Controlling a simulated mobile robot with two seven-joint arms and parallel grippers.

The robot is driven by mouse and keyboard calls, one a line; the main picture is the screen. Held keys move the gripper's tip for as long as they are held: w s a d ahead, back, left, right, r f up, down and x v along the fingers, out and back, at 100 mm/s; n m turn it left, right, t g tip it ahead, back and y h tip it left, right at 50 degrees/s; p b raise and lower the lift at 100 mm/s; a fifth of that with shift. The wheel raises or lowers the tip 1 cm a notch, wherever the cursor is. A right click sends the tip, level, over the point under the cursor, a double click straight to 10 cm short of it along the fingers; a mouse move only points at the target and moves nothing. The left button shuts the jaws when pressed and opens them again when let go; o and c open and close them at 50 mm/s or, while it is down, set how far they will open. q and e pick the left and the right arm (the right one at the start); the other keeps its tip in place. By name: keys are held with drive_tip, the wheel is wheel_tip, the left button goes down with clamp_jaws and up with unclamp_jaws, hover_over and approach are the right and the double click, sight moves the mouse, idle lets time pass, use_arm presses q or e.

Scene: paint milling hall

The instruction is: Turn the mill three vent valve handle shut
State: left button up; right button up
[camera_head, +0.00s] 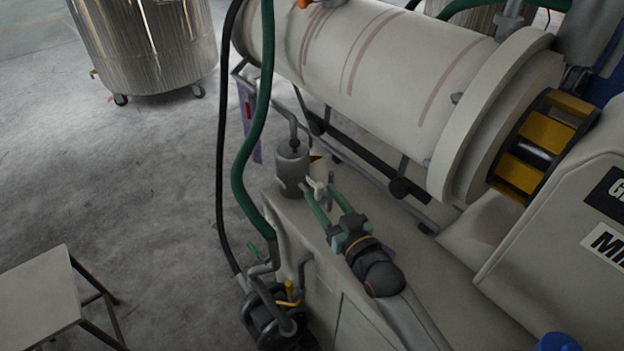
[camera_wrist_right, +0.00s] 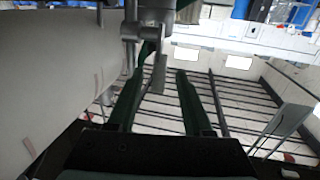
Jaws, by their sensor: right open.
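The vent valve handle (camera_head: 317,187) is a small pale lever beside a grey cylindrical pot (camera_head: 292,166) on the mill's base. In the right wrist view it appears as a grey lever (camera_wrist_right: 158,76) below pipe fittings (camera_wrist_right: 131,31). My right gripper (camera_head: 317,190) has green fingers and is open, with its tips around the handle. In the right wrist view the lever hangs between the two fingers of the gripper (camera_wrist_right: 160,72), with a gap to the right finger. Whether the left finger touches it I cannot tell. My left gripper is not in view.
The large pale mill drum (camera_head: 385,65) lies just behind the handle. A green hose (camera_head: 243,165) and a black hose hang on the left, by a pump with a yellow lever (camera_head: 289,296). A small table (camera_head: 38,290) stands lower left. A steel vat (camera_head: 150,45) stands behind.

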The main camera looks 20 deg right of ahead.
drive_tip(key=shift+w+a, duration=0.2)
drive_tip(key=shift+w, duration=0.7)
drive_tip(key=shift+w+a, duration=0.15)
drive_tip(key=shift+w, duration=0.75)
drive_tip(key=shift+w+a, duration=0.2)
drive_tip(key=shift+w, duration=0.7)
clamp_jaws()
